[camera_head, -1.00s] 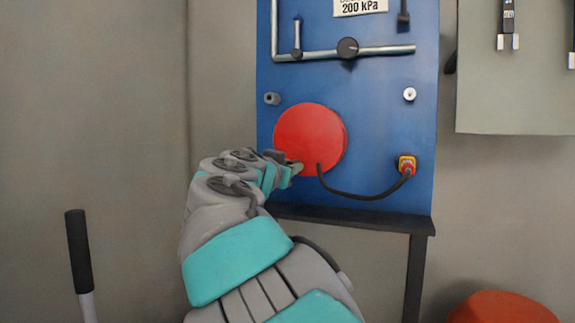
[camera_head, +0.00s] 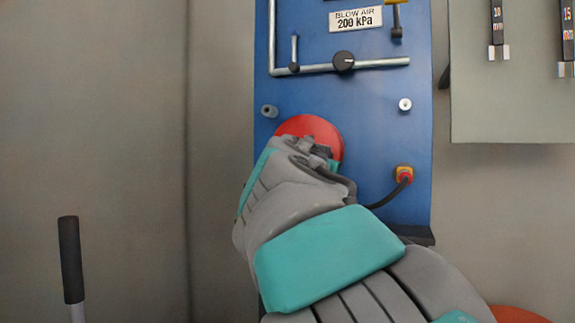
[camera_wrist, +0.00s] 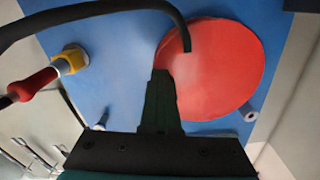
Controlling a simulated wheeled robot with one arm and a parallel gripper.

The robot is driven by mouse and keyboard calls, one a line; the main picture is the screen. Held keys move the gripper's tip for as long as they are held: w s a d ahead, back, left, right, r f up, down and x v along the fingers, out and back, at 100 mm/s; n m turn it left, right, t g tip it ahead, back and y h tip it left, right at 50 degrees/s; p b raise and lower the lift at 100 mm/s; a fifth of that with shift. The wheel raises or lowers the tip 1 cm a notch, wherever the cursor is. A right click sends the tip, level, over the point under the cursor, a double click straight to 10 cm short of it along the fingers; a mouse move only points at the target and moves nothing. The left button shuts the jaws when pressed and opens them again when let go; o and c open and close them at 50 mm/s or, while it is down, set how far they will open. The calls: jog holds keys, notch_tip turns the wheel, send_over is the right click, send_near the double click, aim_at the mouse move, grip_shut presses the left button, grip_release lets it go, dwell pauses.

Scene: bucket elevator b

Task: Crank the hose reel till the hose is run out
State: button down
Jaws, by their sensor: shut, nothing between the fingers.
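The red round hose reel (camera_head: 300,126) is mounted on the blue panel, its lower part hidden behind my arm in the head view. In the head view my wrist covers the fingers. No crank handle can be made out.
The yellow and red fitting (camera_head: 404,175) sits at the panel's lower right, with the hose (camera_head: 388,196) running to it. Above are a metal pipe with a black knob (camera_head: 344,61) and a "BLOW AIR 200 kPa" label (camera_head: 355,18). A grey tool board (camera_head: 512,110) hangs at right.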

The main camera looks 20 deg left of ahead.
jog(key=r+p, duration=0.1)
jog(key=r, duration=0.1)
jog(key=d+r+p, duration=0.1)
jog(key=r, duration=0.2)
jog(key=r+p, duration=0.1)
jog(key=shift+a+r, duration=0.55)
jog(key=shift+r, duration=0.25)
jog(key=shift+a+r+p, duration=0.55)
jog(key=shift+r+p, duration=0.05)
jog(key=shift+r, duration=0.05)
jog(key=w+a+p, duration=0.1)
jog(key=a+p, duration=0.4)
jog(key=a, duration=0.7)
jog(key=shift+f, duration=0.15)
jog(key=shift+c, duration=1)
grip_release()
